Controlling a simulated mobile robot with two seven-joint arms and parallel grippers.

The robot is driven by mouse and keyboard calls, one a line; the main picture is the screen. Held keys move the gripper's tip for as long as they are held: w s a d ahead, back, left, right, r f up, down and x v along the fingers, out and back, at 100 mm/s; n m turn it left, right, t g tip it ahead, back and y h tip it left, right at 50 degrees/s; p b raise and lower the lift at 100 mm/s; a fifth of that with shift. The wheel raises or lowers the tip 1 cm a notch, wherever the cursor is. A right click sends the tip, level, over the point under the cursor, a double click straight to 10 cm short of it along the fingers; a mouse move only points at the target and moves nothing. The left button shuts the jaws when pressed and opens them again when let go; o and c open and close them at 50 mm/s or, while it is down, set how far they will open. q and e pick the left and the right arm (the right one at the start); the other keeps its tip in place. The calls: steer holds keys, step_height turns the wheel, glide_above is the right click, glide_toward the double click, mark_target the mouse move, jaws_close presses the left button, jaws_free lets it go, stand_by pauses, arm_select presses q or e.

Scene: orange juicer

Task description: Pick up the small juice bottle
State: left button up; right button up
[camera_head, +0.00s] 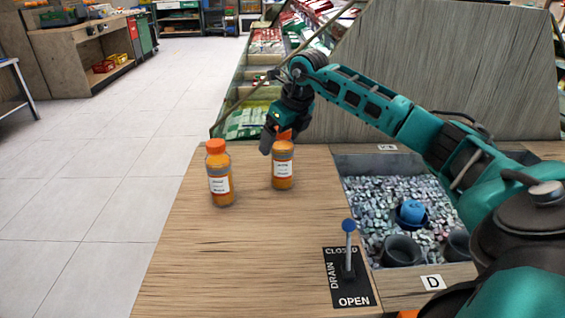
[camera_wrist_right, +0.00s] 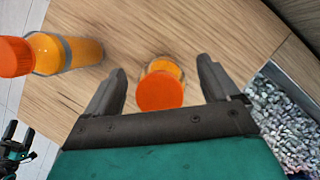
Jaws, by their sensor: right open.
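The small juice bottle (camera_head: 283,169), orange with an orange cap and white label, stands upright on the wooden counter. A slightly taller-looking juice bottle (camera_head: 219,178) stands to its left. My right gripper (camera_head: 275,143) is open at the small bottle's top, partly hiding the cap. In the right wrist view my right gripper (camera_wrist_right: 161,66) has one finger on each side of the small bottle (camera_wrist_right: 160,91), with visible gaps. The other bottle (camera_wrist_right: 66,53) lies outside the left finger. A dark and teal part at that view's lower left may be my left gripper (camera_wrist_right: 18,143); its opening is unclear.
A sunken bin (camera_head: 345,170) of grey pieces with dark cups and a blue item is at the right. A blue-knobbed drain lever (camera_head: 349,245) stands at the front. A slanted wooden panel (camera_head: 440,60) rises behind. The counter's left front is clear.

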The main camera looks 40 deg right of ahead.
steer(key=shift+f, duration=0.1)
jaws_close()
stand_by(0.8)
